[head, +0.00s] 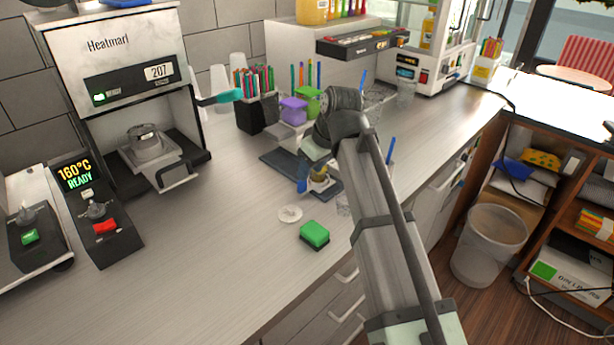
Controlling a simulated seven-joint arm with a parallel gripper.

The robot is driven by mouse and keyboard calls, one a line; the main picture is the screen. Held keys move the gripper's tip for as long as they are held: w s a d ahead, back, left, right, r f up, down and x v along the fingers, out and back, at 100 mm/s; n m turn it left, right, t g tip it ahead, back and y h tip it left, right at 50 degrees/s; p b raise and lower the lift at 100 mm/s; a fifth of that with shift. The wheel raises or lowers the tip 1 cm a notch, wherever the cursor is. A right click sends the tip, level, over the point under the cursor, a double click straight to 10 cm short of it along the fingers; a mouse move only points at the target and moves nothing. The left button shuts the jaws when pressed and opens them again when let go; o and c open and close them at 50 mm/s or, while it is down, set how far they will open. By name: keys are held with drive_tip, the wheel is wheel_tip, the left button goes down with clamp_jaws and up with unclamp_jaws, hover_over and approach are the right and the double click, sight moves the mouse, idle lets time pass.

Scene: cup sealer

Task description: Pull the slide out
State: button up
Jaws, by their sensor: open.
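The cup sealer (125,50), a white and black machine marked Heatmark with a display of 207, stands at the left. Its slide (178,174) is a light plate with a round metal ring holder (146,140) and a front handle. The slide lies low in the machine's opening, its handle end at the front edge of the base. A teal-tipped lever (222,97) sticks out to the right of the machine. My gripper (318,180) points down over the counter, well to the right of the slide and apart from it. My wrist and arm partly hide its fingers.
A control box (92,210) reading 160°C READY stands in front of the sealer. A green sponge (314,235) and a small white disc (290,213) lie near my gripper. A black straw holder (257,113) and purple and green containers stand behind. Counter (215,215) between slide and gripper is clear.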

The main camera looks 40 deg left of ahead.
drive_tip(key=v, duration=0.8)
drive_tip(key=shift+f, duration=0.1)
idle(0.3)
